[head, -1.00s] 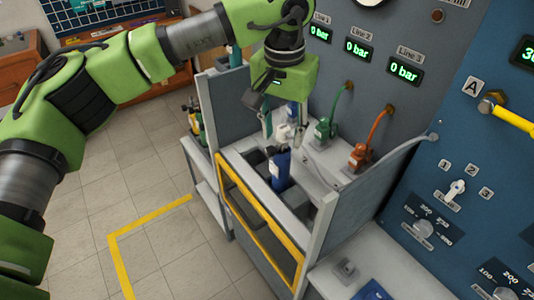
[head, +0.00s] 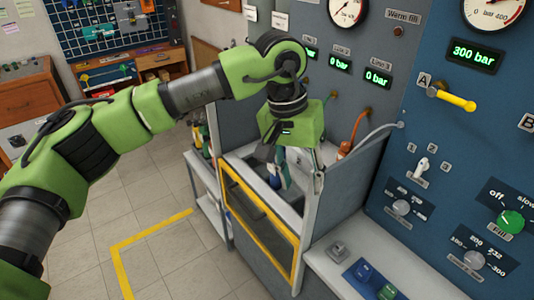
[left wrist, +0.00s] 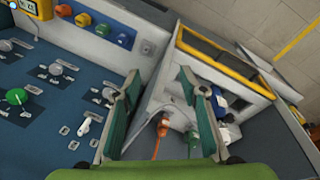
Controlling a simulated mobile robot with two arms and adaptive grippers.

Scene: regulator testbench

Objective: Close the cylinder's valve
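The blue cylinder (head: 275,180) stands in the bay behind the yellow-framed door (head: 262,225); my left gripper hides most of it in the head view. In the left wrist view the blue cylinder (left wrist: 218,100) shows beyond one fingertip, with a whitish fitting (left wrist: 228,132) beside it that looks like its valve. My left gripper (head: 301,178) is over the bay, fingers pointing down. It also shows in the left wrist view (left wrist: 160,88), with its two green-faced fingers wide apart and nothing between them. The fingers appear apart from the cylinder. My right gripper is in neither view.
An orange connector with its hose (head: 345,148) stands at the bay's back right. Grey side walls (head: 338,195) bound the bay. The blue panel at right carries a yellow lever (head: 452,98) and knobs. Floor in front is free.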

